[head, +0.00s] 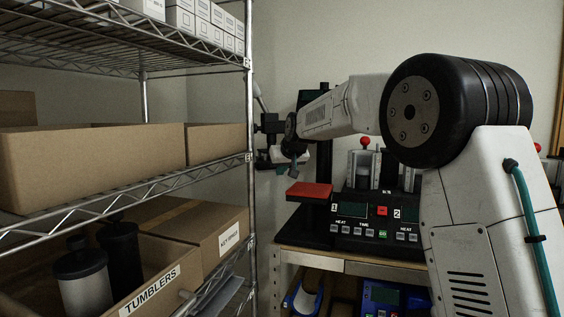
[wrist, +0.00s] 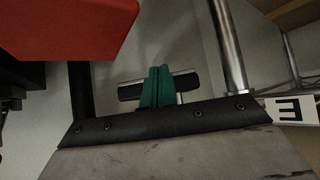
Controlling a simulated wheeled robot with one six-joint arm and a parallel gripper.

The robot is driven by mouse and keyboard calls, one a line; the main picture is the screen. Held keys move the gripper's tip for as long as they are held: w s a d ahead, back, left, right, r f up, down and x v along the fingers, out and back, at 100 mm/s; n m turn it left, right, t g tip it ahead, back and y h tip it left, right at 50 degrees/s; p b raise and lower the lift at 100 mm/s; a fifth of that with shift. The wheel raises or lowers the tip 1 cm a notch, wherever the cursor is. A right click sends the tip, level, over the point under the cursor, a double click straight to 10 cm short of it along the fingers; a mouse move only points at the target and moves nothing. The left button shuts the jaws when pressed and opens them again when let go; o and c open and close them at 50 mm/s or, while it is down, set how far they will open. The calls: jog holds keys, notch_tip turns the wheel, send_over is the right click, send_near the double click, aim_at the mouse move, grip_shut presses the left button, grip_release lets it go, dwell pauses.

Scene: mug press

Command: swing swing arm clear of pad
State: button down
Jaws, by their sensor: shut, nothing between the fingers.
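The mug press stands on a bench in the head view, with a red pad (head: 310,189) on a black base left of its control panel (head: 376,217). A dark upright post (head: 324,160) rises behind the pad; my arm covers much of that area, and I cannot make out the swing arm clearly. My gripper (head: 283,157) hangs left of the post, above and left of the red pad. In the wrist view the teal fingers (wrist: 158,86) are together with nothing between them. A dark crossbar shows by them; I cannot tell what it belongs to. The red surface (wrist: 65,25) fills the upper left.
A wire shelf rack with a metal post (head: 250,100) stands close on the left, holding cardboard boxes and a TUMBLERS box (head: 152,288). A metal pole (wrist: 228,45) shows in the wrist view, right of the fingers. A red-knobbed unit (head: 365,160) stands behind the panel.

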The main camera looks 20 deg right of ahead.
aim_at(275, 169)
jog(key=shift+w+a+f, duration=0.1)
jog(key=shift+w+f, duration=0.05)
jog(key=shift+w, duration=0.7)
jog(key=shift+w+a+f, duration=0.1)
jog(key=shift+w+f, duration=0.05)
jog(key=shift+w, duration=0.7)
jog(key=shift+w+a+f, duration=0.1)
jog(key=shift+w+f, duration=0.05)
jog(key=shift+w, duration=0.7)
jog(key=shift+w, duration=0.1)
